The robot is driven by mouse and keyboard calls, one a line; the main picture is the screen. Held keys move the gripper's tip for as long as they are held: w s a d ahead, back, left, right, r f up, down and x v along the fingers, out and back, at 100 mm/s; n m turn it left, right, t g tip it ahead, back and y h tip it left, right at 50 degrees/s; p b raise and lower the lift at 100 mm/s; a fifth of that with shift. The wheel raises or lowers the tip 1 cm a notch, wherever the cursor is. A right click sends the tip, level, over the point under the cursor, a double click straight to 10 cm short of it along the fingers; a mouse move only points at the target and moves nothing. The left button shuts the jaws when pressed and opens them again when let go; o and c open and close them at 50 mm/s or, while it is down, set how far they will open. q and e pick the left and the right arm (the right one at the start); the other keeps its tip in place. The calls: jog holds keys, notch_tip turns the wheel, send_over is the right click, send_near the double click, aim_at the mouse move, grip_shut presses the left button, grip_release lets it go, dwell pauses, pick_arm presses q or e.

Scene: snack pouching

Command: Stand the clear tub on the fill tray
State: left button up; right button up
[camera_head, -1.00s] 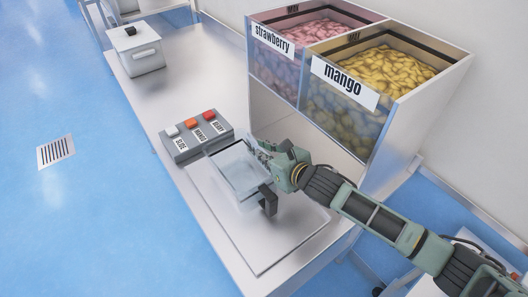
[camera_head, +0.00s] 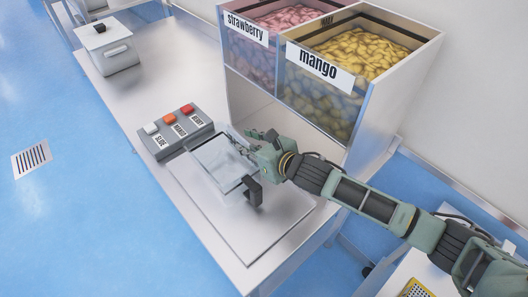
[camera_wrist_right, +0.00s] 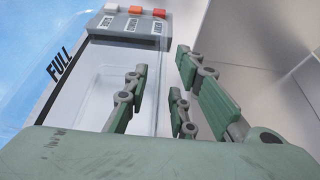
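The clear tub (camera_head: 222,160) stands, apparently upright, on the flat metal fill tray (camera_head: 262,232), near its back left, beside the button box. In the right wrist view the tub (camera_wrist_right: 98,85) shows as a clear box with a pale rim. My right gripper (camera_head: 246,146) is at the tub's right side. In the wrist view the right gripper (camera_wrist_right: 160,95) has its fingers spread, one left of the tub's right edge and the others right of it, with a gap between. Contact with the wall is unclear. My left gripper is out of view.
A grey box with white, orange and red buttons (camera_head: 175,133) stands behind the tub. Strawberry (camera_head: 262,50) and mango (camera_head: 325,88) bins rise behind right. A lidded white container (camera_head: 108,48) is farther back.

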jog(key=b+v, duration=0.1)
jog(key=v, duration=0.9)
jog(key=shift+b, duration=0.35)
jog(key=shift+s, duration=0.1)
